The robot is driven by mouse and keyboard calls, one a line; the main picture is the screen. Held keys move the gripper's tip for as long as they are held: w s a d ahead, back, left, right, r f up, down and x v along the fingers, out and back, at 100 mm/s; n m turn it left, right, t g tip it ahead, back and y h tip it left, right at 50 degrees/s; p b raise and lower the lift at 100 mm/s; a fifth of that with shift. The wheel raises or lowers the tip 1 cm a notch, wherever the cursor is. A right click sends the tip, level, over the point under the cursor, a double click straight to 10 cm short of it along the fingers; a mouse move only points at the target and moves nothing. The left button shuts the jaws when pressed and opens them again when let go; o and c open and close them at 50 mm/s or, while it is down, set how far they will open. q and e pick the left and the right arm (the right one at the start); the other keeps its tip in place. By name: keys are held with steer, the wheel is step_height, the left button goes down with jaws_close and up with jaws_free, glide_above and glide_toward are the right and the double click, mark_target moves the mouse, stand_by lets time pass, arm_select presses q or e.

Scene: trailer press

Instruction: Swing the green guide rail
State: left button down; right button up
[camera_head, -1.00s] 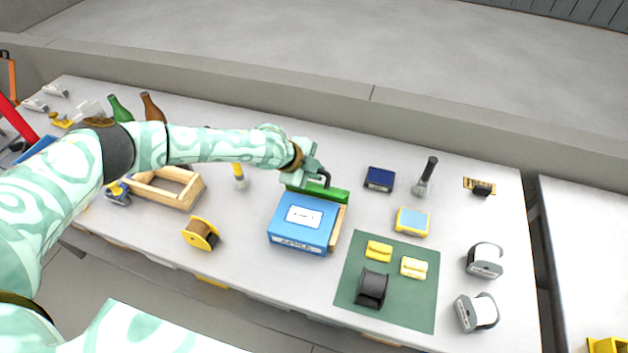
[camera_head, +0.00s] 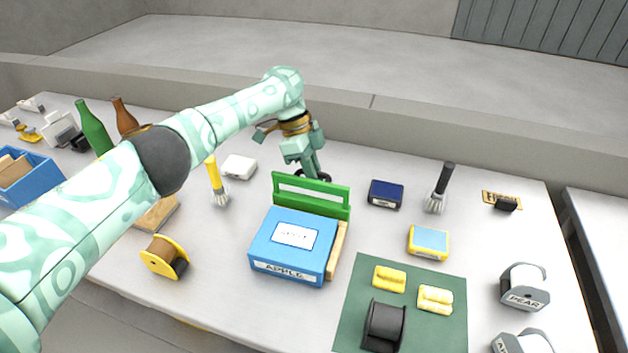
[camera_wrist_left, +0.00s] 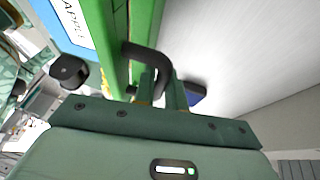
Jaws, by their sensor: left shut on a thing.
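The green guide rail (camera_head: 330,203) stands along the back edge of a blue press box labelled APPLE (camera_head: 285,250), with a long slot below its top bar. My left gripper (camera_head: 314,174) is just behind the rail, pointing down. In the left wrist view, the gripper (camera_wrist_left: 160,92) is shut on the black curved handle (camera_wrist_left: 150,55) at the rail's side. The green rail (camera_wrist_left: 145,25) runs up beside the handle there. The exact contact of the fingertips is partly hidden by the handle. My right gripper is in neither current view.
A wooden strip (camera_head: 337,250) sits at the box's right side. A green mat (camera_head: 440,325) holds yellow pieces and a black roll. A white block (camera_head: 239,166) is to the left.

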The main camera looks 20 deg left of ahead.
arm_select(q)
steer(key=shift+f, duration=0.15)
arm_select(e)
steer(key=shift+s+f, duration=0.15)
steer(key=shift+f, duration=0.2)
arm_select(q)
steer(key=c, duration=1.5)
jaws_free()
steer(key=shift+o, duration=0.2)
